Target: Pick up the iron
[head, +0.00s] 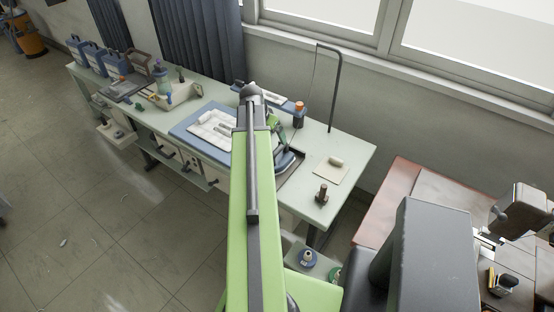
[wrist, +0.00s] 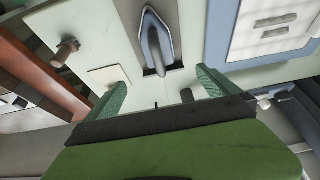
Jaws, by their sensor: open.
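The iron (wrist: 158,42) is blue-grey with a pointed soleplate outline and lies on a dark rectangular rest on the pale green table (wrist: 88,28). In the wrist view it is beyond my fingertips, near the top middle. In the head view the iron (head: 287,160) shows just right of my arm, partly hidden by it. My gripper (wrist: 158,88) is open and empty, with its two green fingers apart, and the iron lies ahead of the gap between them.
A blue ironing mat with white cloth (head: 185,132) lies left of the iron. A thin dark pole (head: 336,90) rises at the back edge. A brown desk (head: 408,190) is beyond.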

